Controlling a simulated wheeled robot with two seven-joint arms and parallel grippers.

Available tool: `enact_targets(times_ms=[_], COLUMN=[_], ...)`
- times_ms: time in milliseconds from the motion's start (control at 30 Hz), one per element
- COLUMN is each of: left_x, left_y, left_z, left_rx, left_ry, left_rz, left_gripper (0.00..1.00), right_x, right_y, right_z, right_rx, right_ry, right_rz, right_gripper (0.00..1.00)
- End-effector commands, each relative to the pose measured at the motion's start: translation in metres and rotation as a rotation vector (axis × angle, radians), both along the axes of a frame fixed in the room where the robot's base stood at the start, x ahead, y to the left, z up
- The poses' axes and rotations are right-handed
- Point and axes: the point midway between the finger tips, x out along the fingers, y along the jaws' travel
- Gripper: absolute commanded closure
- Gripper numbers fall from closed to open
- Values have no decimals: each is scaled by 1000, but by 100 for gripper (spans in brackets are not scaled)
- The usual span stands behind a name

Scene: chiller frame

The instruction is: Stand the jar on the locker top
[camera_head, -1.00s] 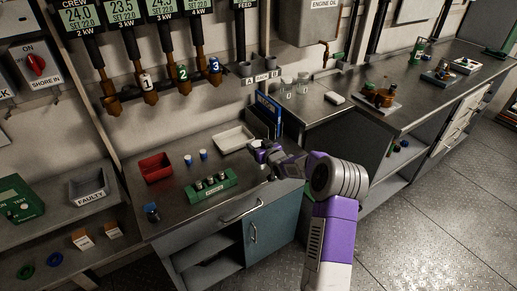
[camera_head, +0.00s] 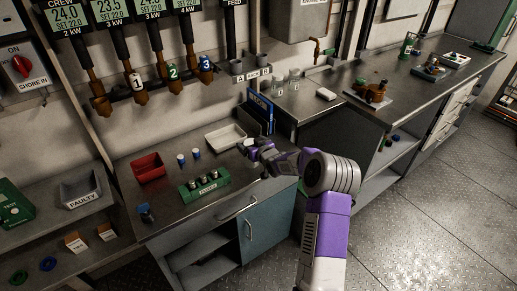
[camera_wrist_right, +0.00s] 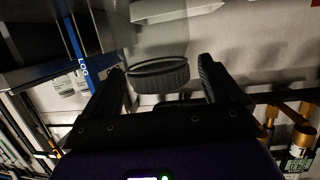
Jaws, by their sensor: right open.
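My right gripper (camera_head: 246,149) is open above the right end of the steel worktop (camera_head: 165,219), near a white tray (camera_head: 224,137). In the right wrist view, a round ribbed lid-like thing (camera_wrist_right: 160,76) shows between the two open fingers (camera_wrist_right: 163,88). It may be the jar's lid; whether the fingers touch it I cannot tell. Two clear jars stand at the back of the right counter (camera_head: 280,86) in the head view, and also show in the wrist view (camera_wrist_right: 63,86). A teal locker door (camera_head: 264,234) is below the worktop. My left gripper is not in view.
A blue log binder (camera_head: 260,113) stands behind my right gripper. A red bin (camera_head: 149,167), two small blue-capped pieces (camera_head: 195,153) and a green rack (camera_head: 204,185) are on the worktop. Pipes hang on the wall above.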

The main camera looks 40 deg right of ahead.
Motion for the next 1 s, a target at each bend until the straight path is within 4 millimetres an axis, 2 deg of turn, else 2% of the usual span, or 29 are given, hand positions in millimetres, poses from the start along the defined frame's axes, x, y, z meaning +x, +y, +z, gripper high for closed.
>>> enact_targets(times_ms=[400,600,867,933,1000], left_x=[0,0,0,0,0], left_y=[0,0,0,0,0], left_z=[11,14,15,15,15], left_rx=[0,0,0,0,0], left_ry=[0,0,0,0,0], left_rz=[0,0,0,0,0], left_gripper=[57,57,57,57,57], right_x=[-72,-100,-111,-110,-107], right_y=[14,20,24,28,43], right_z=[24,32,34,29,12], right_rx=[-2,-1,0,13,51], right_ry=[1,2,2,11,38], right_rz=[-3,-3,-1,3,14], right_gripper=[9,9,9,9,9])
